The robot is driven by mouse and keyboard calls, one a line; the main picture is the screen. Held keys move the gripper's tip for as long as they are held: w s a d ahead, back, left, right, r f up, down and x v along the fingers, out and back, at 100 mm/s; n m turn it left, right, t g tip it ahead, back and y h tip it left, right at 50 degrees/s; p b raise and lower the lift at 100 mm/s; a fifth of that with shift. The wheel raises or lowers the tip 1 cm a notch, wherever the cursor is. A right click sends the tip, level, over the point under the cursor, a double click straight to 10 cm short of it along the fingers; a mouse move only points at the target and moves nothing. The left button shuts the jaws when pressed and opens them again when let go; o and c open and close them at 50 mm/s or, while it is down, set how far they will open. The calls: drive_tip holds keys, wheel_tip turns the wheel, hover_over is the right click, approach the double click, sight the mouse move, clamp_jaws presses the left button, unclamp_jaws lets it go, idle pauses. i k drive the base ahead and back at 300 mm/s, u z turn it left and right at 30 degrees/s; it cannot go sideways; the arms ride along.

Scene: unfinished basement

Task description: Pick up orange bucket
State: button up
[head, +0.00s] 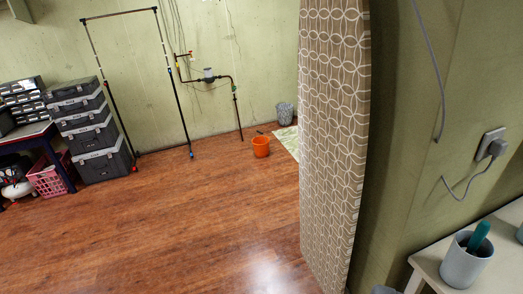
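A small orange bucket (261,146) stands upright on the wooden floor near the back wall, a little right of the picture's middle. It is far off across the room, below the wall pipes. Nothing hides it. My gripper is not in view.
A tall patterned ironing board (334,130) stands close at the right. A grey bin (285,113) and a pale mat (288,140) lie near the bucket. Stacked toolboxes (90,130) and a pink crate (50,178) are left. A white table (486,265) is lower right. The floor (170,220) ahead is clear.

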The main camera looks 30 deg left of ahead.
sight(261, 143)
drive_tip(key=u, duration=0.8)
drive_tip(key=i, duration=6.65)
drive_tip(key=z, duration=0.35)
